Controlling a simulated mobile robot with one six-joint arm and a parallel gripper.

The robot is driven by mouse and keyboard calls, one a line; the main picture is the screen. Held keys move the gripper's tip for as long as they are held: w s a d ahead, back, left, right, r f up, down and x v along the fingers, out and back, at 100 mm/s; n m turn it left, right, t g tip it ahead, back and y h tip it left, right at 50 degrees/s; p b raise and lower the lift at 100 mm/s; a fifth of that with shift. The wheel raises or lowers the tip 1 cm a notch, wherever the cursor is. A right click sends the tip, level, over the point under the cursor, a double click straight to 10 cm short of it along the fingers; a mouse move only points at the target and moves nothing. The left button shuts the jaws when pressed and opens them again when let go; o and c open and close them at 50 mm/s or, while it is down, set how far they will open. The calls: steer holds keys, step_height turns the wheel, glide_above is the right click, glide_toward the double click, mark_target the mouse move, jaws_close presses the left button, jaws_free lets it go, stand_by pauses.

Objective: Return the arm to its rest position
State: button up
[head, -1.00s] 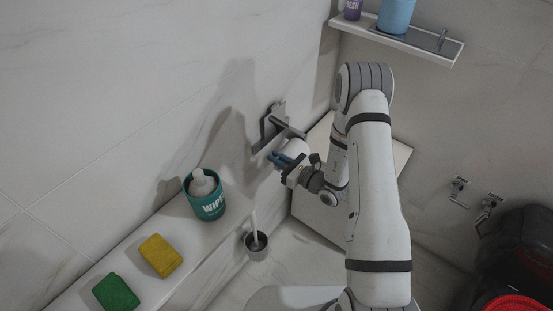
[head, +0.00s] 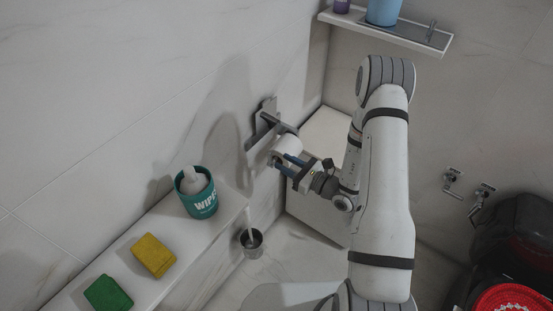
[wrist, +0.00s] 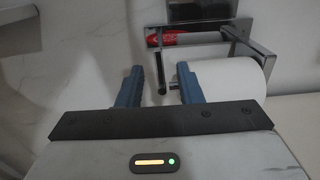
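My gripper (head: 284,164) is at the wall-mounted roll holder (head: 264,122), close beside the white paper roll (head: 287,147). In the wrist view my gripper (wrist: 160,76) has its two blue fingers well apart, with nothing clamped between them. The roll (wrist: 232,80) hangs on the metal holder (wrist: 240,44) just beyond the right finger, which overlaps it in the picture. I cannot tell whether they touch. My arm reaches down from its raised elbow toward the wall, with the forearm bent to the left.
A ledge (head: 172,245) on the left bears a green wipes tub (head: 199,196), a yellow sponge (head: 153,256) and a green sponge (head: 108,293). A shelf (head: 335,18) is above; wall taps (head: 482,194) and a dark bin (head: 515,240) are right.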

steer(key=shift+s+d, duration=0.4)
steer(key=shift+d, duration=0.05)
steer(key=s+a+r+n+g+h, duration=0.1)
steer(key=s+a+r+n+g, duration=0.2)
steer(key=s+r+n+g, duration=0.45)
steer(key=s+a+r+n+g+h, duration=0.1)
steer(key=s+a+r+n+g, duration=0.1)
steer(key=s+r+n+g, duration=0.6)
steer(key=s+d+r+n+t+h, duration=0.3)
steer(key=d+r+n+h, duration=0.2)
steer(key=d+h, duration=0.1)
steer(key=s+d+r+n+t+h, duration=0.3)
steer(key=d+r+n+t+h, duration=0.1)
steer(key=d, duration=0.4)
steer(key=shift+s+r+n+h+p, duration=0.4)
steer(key=shift+n+h, duration=0.25)
steer(key=shift+h, duration=0.45)
steer(key=shift+w, duration=0.1)
